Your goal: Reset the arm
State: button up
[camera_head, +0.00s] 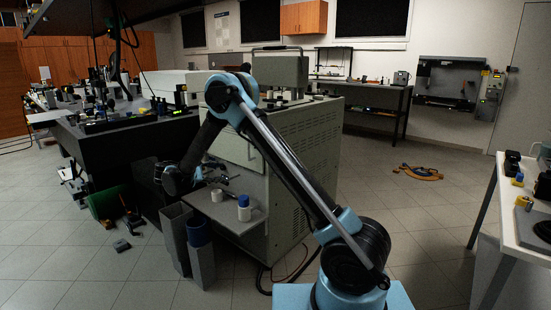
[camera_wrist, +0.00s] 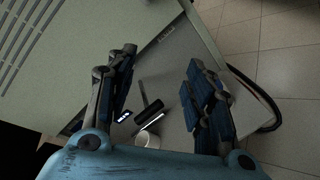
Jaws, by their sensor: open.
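My arm rises in the head view and bends down to my gripper (camera_head: 224,180), which hangs beside the cabinet, over its pull-out shelf (camera_head: 228,220). In the wrist view my gripper (camera_wrist: 160,68) is open, with its two blue-padded fingers wide apart and nothing held between them. A white cup (camera_head: 216,195) stands on the shelf near the fingers; it also shows in the wrist view (camera_wrist: 148,138), partly hidden by my gripper's body. A white bottle with a blue cap (camera_head: 244,208) stands on the shelf to the right of the cup.
The grey-green cabinet (camera_head: 290,165) stands close behind my gripper. Dark small items (camera_wrist: 152,108) lie on the shelf near the cup. Tall grey bins (camera_head: 202,265) stand under the shelf's left side. A dark optical table (camera_head: 120,150) is at left, and a white table (camera_head: 510,215) at right.

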jog(key=d+r+m+g+y, duration=0.1)
jog(key=d+r, duration=0.2)
jog(key=d, duration=0.4)
jog(key=s+d+r+m+g, duration=0.1)
jog(key=d+r+g, duration=0.1)
jog(key=d+r, duration=0.35)
jog(key=d+r+m+g+y, duration=0.1)
jog(key=d, duration=0.7)
jog(key=s+d+r+m+g+y, duration=0.1)
jog(key=s+d+r+m, duration=0.1)
jog(key=s+d, duration=0.45)
jog(key=s+d+r+m+g+y, duration=0.1)
jog(key=s+d, duration=0.2)
jog(key=d, duration=0.6)
jog(key=s+d+f+m+g+y, duration=0.1)
jog(key=s+d+m+y, duration=0.1)
jog(key=s+d, duration=0.45)
jog(key=s+d+f+m+g+y, duration=0.1)
jog(key=s+d+m, duration=0.15)
jog(key=s, duration=0.65)
jog(key=s+f+m+y, duration=0.2)
jog(key=s+f, duration=0.2)
jog(key=s, duration=0.4)
jog(key=s+f+m+y, duration=0.2)
jog(key=s+f+m, duration=0.1)
jog(key=s+f, duration=0.2)
jog(key=s, duration=0.2)
jog(key=shift+s+d+f, duration=0.3)
jog(key=shift+s+d, duration=0.05)
